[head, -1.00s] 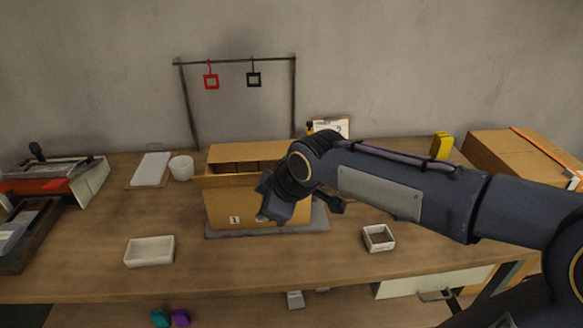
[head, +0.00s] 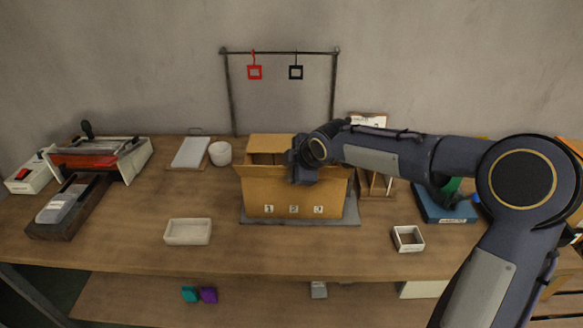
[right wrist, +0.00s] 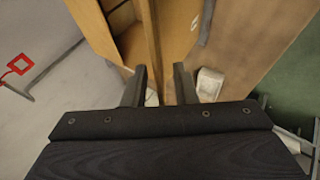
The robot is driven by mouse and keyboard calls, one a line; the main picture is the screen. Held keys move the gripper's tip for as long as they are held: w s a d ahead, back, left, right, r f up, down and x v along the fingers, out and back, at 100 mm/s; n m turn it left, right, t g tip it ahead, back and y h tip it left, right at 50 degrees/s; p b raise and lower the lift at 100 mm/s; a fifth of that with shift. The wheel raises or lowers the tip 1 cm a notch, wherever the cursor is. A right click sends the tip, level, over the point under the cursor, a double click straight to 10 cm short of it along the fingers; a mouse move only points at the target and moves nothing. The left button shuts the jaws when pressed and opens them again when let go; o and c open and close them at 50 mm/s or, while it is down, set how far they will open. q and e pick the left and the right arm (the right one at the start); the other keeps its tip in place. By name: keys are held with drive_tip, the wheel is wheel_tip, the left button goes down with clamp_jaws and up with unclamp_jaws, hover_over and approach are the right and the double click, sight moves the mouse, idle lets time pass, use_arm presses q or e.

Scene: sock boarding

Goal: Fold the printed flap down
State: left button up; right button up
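An open cardboard box (head: 270,187) stands on a grey mat (head: 262,222) with labels 1, 2 and 3 on its front face. Its back flap (head: 268,143) is raised, and I see no print on it. I cannot tell which flap is printed. My right gripper (head: 303,175) is at the box's front upper edge, right of centre, and hides part of that edge. In the right wrist view the two fingers of the right gripper (right wrist: 160,88) are apart, with a cardboard edge (right wrist: 153,40) running toward the gap; contact is unclear. My left gripper is not in view.
A white tray (head: 188,232) lies front left and a small square white holder (head: 408,238) front right. A rack with a red hanger (head: 254,72) and a black hanger (head: 296,72) stands behind. A blue box (head: 445,205) is at right.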

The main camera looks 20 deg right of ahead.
clamp_jaws()
idle(1.5)
